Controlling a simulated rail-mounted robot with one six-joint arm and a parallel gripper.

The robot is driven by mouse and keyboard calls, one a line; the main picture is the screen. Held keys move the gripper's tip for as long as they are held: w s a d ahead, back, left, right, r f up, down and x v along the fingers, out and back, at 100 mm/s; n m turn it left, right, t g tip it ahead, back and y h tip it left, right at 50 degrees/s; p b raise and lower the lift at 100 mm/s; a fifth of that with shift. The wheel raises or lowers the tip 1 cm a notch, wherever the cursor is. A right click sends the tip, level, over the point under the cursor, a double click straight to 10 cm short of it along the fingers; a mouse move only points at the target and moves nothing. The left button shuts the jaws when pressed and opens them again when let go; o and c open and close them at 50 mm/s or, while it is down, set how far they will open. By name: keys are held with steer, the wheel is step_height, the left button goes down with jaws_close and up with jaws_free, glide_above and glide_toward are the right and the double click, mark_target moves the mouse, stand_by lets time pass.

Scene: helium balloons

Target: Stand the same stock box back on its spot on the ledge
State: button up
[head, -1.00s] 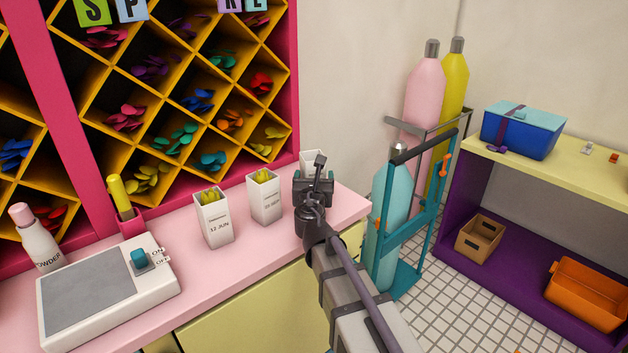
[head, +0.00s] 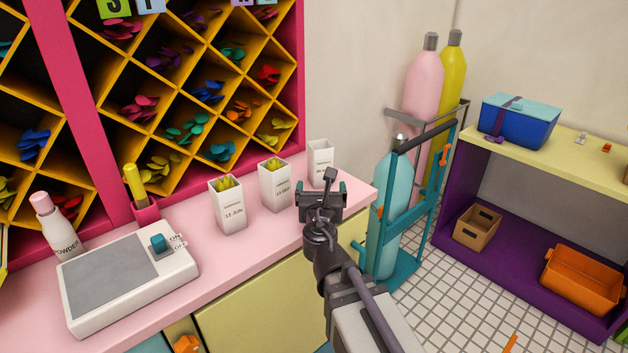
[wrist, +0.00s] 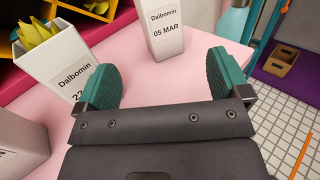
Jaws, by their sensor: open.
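The white stock box marked 05 MAR (wrist: 166,28) stands upright on the pink ledge (wrist: 125,60), near its right end. In the head view this box (head: 320,153) is at the end of a row of white boxes, its lower part partly behind my gripper (head: 322,190). In the wrist view my gripper (wrist: 160,85) is open and empty, its green pads wide apart. The 05 MAR box is ahead of the fingertips, clear of both pads, with bare ledge between. I cannot see any marking of its spot.
A box with yellow balloons (wrist: 60,65) stands close to the left finger, and also shows in the head view (head: 274,187). The 12 JUN box (head: 228,207) is farther left. A teal trolley with a cylinder (head: 392,190) stands just right of the ledge.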

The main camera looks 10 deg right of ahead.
steer(key=shift+s, duration=0.35)
steer(key=s+d+f+m+g+h, duration=0.1)
steer(key=s+d+f+m+g, duration=0.45)
steer(key=m, duration=0.65)
steer(key=s+d+f+m+g, duration=0.2)
steer(key=s+f+m+g, duration=0.2)
steer(key=f+m+g, duration=0.65)
steer(key=s+a+f+m+g+y, duration=0.1)
steer(key=s+a+m+y, duration=0.4)
steer(key=s+a+m, duration=0.45)
steer(key=w+d+r+m+p, duration=0.1)
steer(key=w+d+r+p, duration=0.1)
steer(key=r+p, duration=0.8)
steer(key=shift+d, duration=0.5)
